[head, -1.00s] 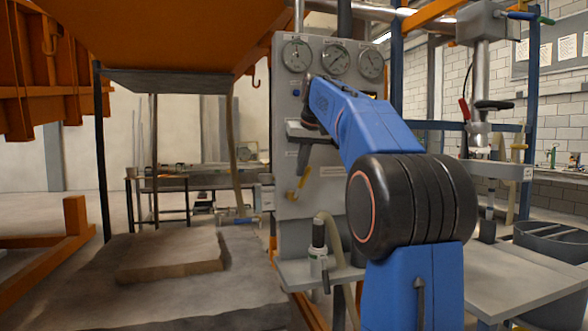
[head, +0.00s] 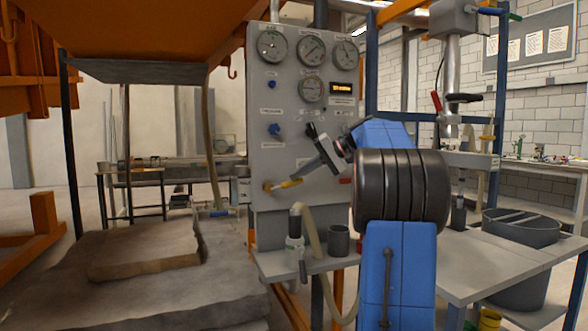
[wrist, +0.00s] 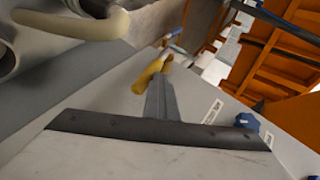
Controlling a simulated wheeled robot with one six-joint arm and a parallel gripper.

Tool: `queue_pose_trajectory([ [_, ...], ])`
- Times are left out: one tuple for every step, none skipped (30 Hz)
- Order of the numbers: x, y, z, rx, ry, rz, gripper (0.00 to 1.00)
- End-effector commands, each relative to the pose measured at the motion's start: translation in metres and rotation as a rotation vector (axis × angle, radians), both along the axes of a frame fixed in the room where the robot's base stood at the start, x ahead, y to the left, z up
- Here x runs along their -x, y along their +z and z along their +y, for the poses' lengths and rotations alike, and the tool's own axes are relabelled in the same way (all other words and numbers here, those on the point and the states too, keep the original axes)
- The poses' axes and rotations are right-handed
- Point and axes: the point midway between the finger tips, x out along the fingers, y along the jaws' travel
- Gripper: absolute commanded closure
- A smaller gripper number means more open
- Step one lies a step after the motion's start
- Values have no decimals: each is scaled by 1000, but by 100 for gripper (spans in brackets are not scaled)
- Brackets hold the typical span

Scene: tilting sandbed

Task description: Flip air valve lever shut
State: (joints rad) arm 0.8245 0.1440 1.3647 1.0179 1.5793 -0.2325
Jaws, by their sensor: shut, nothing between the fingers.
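The air valve lever (head: 286,184) is a short yellow handle low on the grey gauge panel (head: 262,215). It lies nearly level, its free end to the right and slightly higher than its brass pivot end. In the wrist view the yellow lever (wrist: 147,76) shows just past my fingertips. My gripper (head: 300,177) is shut and empty, reaching down-left across the panel to the lever's free end. Its closed fingers also show in the wrist view (wrist: 158,84), close against the lever; I cannot tell whether they touch.
Blue knobs (head: 275,130) and several round gauges (head: 312,50) sit higher on the panel. Below is a shelf (head: 275,262) with a hose-fitted bottle (head: 295,240) and a grey cup (head: 339,240). The sandbed (head: 225,275) lies left, a grey bench (head: 480,262) right.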

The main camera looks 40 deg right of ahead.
Motion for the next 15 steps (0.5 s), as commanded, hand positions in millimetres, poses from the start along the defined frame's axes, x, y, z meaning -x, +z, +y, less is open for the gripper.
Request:
queue_pose_trajectory([
  [1,-5,-3,-34,-2,-5,100],
  [1,-7,-4,-53,-2,-11,100],
  [1,-9,-5,-77,-1,-18,100],
  [1,-11,-5,-94,-2,-22,100],
  [1,-12,-6,-104,-2,-26,100],
  [2,-13,-6,-98,-1,-26,100],
  [2,-15,-7,-97,-1,-26,100],
  [2,-16,-7,-96,-1,-25,100],
  [2,-17,-8,-96,0,-26,100],
  [2,-18,-8,-96,0,-26,100],
  [2,-19,-8,-95,-1,-25,100],
  [2,-20,-9,-95,0,-25,100],
  [2,-21,-9,-95,0,-25,100],
  [2,-22,-9,-95,0,-25,100],
  [2,-22,-9,-94,0,-24,100],
])
